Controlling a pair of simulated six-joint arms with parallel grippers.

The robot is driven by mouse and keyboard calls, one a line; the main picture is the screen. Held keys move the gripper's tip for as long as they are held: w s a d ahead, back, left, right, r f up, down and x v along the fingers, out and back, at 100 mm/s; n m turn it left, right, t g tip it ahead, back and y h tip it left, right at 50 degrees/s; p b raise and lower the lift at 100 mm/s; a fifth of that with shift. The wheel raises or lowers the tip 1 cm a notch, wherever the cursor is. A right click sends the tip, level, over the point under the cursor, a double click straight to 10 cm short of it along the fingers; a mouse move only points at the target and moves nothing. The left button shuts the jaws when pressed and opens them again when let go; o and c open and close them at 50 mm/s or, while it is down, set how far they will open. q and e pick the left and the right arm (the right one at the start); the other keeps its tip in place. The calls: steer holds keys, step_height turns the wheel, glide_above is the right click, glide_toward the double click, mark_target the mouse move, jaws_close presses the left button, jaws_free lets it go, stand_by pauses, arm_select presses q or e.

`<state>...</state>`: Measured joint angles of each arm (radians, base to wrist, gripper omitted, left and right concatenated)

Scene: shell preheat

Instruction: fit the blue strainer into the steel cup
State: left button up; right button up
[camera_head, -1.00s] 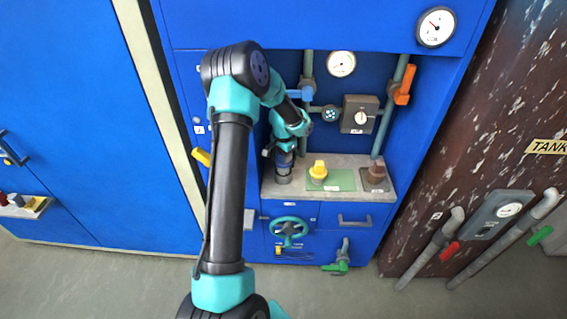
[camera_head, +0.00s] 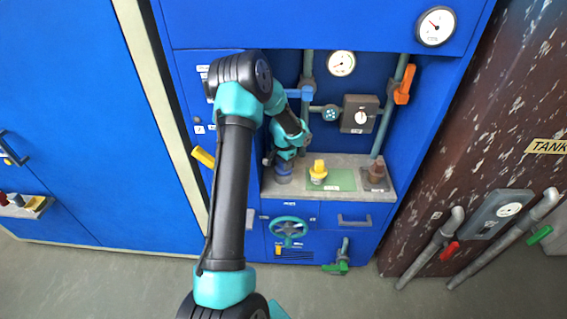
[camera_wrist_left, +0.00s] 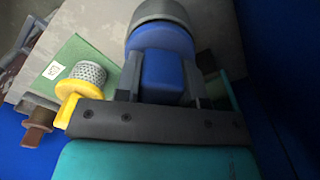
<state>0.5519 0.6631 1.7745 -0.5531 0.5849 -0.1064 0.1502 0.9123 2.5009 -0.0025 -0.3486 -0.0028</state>
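The blue strainer (camera_wrist_left: 164,76) shows in the left wrist view as a blue block handle on a round blue collar. My left gripper (camera_wrist_left: 163,92) has its two fingers against the handle's sides and is shut on it. The grey steel cup (camera_wrist_left: 160,8) is directly beyond the collar, and the strainer's mesh is hidden, seemingly inside the cup. In the head view my left gripper (camera_head: 284,156) is above the blue strainer (camera_head: 284,168), which sits over the cup at the left of the ledge. Whether it is fully seated I cannot tell. My right gripper is not in view.
A yellow strainer (camera_head: 318,170) stands on a green mat (camera_head: 345,180) right of the cup, and a brown one (camera_head: 376,171) stands farther right. Pipes, a blue valve handle (camera_head: 299,93) and an orange handle (camera_head: 405,84) are behind the ledge (camera_head: 330,192).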

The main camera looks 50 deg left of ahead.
arm_select(q)
steer(key=o, duration=0.4)
steer(key=shift+r, duration=0.15)
step_height(320, 180, up, 12)
steer(key=shift+r, duration=0.2)
stand_by(0.4)
stand_by(0.5)
